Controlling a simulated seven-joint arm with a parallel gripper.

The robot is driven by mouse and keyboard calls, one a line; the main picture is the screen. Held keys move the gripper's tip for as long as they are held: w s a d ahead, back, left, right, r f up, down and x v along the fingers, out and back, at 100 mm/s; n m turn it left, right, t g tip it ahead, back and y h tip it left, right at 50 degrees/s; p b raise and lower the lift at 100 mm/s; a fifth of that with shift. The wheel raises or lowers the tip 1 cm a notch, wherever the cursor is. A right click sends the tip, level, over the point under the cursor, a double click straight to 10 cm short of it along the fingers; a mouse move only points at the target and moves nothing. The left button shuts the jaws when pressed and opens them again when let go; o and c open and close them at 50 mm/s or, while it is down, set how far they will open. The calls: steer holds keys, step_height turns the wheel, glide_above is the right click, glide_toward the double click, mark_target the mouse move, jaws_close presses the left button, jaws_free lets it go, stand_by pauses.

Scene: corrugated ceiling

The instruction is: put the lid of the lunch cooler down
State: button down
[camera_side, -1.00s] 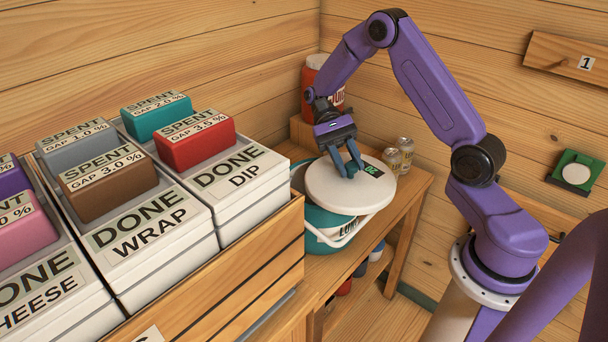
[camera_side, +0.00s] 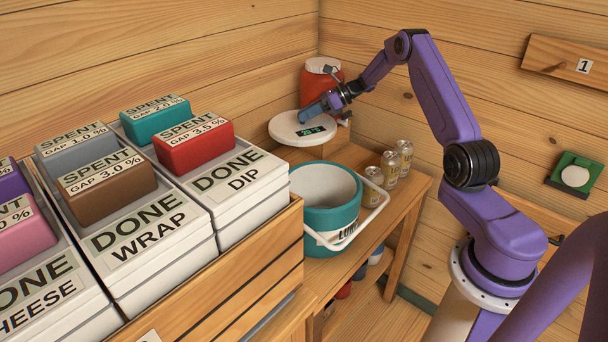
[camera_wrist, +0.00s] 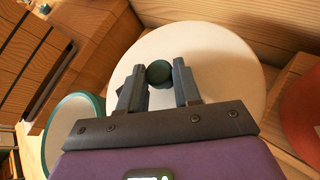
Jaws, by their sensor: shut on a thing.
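The white round lid (camera_side: 286,128) with a small green display is off the cooler, at the back of the bench by the red jug. My gripper (camera_side: 314,112) is over the lid, shut on its knob. In the wrist view my gripper's fingers (camera_wrist: 158,88) flank the dark green knob (camera_wrist: 158,71) on the lid (camera_wrist: 225,65). The lid looks about level over the raised wooden step; I cannot tell whether it touches. The teal lunch cooler (camera_side: 318,219) stands open in front, its pale inside showing and its white handle lowered. It also shows in the wrist view (camera_wrist: 97,104).
The red jug (camera_side: 313,88) stands right behind the lid. Several cans (camera_side: 389,170) stand right of the cooler on the wooden bench (camera_side: 398,212). A wooden crate (camera_side: 262,247) of labelled boxes fills the left. Wooden walls close off the back.

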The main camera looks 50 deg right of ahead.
step_height(320, 180, down, 18)
steer(key=shift+r, duration=0.15)
stand_by(0.4)
steer(key=c, duration=0.8)
jaws_free()
steer(key=v, duration=1.2)
